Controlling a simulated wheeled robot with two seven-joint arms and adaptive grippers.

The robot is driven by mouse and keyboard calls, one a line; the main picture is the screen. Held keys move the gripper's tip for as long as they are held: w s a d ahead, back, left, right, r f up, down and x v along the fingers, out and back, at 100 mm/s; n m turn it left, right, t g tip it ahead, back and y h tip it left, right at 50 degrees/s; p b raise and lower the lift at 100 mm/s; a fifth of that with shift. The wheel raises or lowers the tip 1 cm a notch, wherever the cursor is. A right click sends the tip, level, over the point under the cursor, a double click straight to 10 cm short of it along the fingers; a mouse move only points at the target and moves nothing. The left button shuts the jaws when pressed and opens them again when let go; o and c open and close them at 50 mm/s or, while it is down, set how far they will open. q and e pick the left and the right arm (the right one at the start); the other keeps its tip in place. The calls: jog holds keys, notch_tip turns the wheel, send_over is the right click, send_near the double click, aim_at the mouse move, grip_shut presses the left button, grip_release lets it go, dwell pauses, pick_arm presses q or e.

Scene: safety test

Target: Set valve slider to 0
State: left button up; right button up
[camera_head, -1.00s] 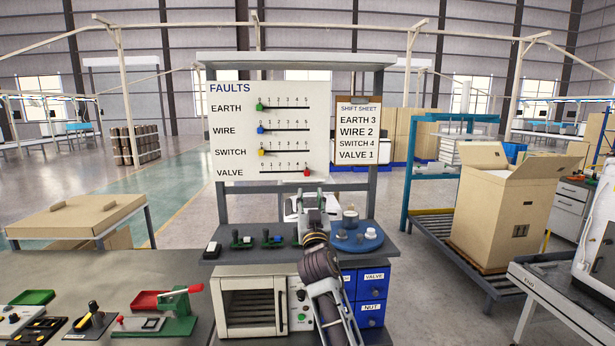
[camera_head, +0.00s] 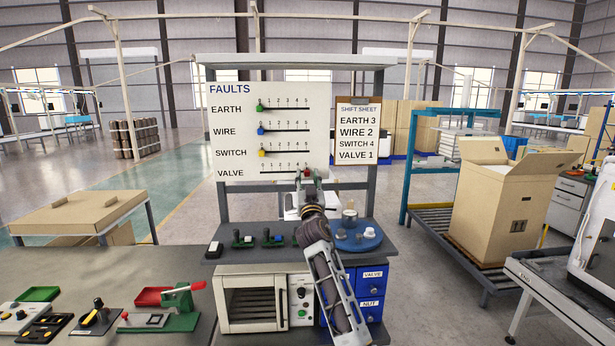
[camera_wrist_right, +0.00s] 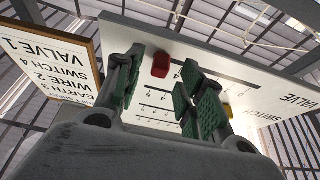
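The red valve slider knob (camera_head: 307,172) is at the right end, the 5 end, of the VALVE track (camera_head: 276,181), the lowest on the white FAULTS board (camera_head: 220,130). My right gripper (camera_head: 310,179) is raised in front of this knob and partly covers it. In the right wrist view the red knob (camera_wrist_right: 160,64) lies between the two open green-padded fingers (camera_wrist_right: 164,76), nearer the left one. Touch cannot be told. The green EARTH knob (camera_head: 260,108), blue WIRE knob (camera_head: 261,131) and yellow SWITCH knob (camera_head: 262,153) stand at the 0 end. My left gripper is out of view.
A shift sheet (camera_head: 357,134) reading VALVE 1 hangs right of the board. Below are a shelf with small switches (camera_head: 243,241), a blue round tray (camera_head: 368,244), an oven-like box (camera_head: 250,302) and blue drawers (camera_head: 371,290). The space before the board's left part is clear.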

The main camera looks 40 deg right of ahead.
jog(key=shift+w+d+r, duration=0.2)
jog(key=shift+w+d, duration=0.1)
jog(key=shift+w, duration=0.2)
jog(key=shift+c, duration=0.3)
grip_shut()
